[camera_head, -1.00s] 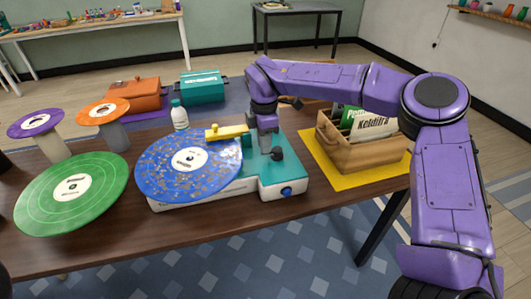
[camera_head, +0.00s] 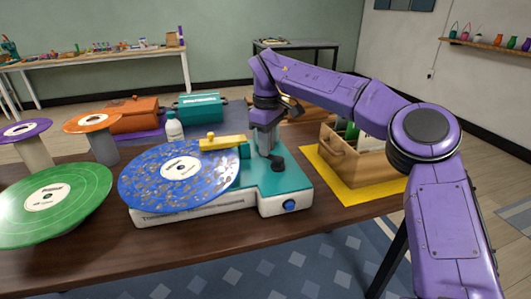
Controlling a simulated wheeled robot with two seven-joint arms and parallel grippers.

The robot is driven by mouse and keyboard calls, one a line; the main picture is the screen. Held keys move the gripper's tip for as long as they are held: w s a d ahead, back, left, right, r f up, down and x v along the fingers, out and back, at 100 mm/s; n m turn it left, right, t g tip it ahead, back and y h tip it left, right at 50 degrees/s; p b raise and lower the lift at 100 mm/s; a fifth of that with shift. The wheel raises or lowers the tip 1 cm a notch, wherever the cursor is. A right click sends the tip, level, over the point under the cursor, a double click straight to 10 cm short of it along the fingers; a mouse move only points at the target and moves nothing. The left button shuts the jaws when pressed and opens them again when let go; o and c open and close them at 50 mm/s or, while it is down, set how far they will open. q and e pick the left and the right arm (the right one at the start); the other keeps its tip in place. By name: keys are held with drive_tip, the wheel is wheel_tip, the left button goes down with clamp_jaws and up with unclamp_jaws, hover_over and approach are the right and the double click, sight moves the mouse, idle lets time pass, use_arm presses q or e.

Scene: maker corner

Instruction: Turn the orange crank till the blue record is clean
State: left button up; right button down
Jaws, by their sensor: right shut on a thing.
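The blue record (camera_head: 150,188) lies flat on a white and teal cleaning machine (camera_head: 288,184). Tan flecks are spread over much of its surface around the white label. A yellow arm (camera_head: 222,143) reaches over the record's back right edge. My right gripper (camera_head: 267,146) points down at the back of the machine's teal top, right of the record. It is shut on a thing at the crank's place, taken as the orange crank. The jaws hide the crank, and no orange part of it can be made out. My left gripper is out of view.
A green record (camera_head: 85,201) and two stands with purple (camera_head: 12,132) and orange (camera_head: 105,123) discs are at left. A white bottle (camera_head: 174,130) stands behind the machine. A wooden crate (camera_head: 340,163) on a yellow mat (camera_head: 388,189) is at right.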

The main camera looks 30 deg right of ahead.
drive_tip(key=shift+d+m+b, duration=0.15)
drive_tip(key=shift+m+b, duration=0.15)
drive_tip(key=shift+m, duration=0.1)
drive_tip(key=shift+w, duration=0.1)
drive_tip(key=c, duration=1)
unclamp_jaws()
wheel_tip(320, 180, up, 11)
drive_tip(key=p, duration=0.3)
drive_tip(key=shift+f, duration=0.2)
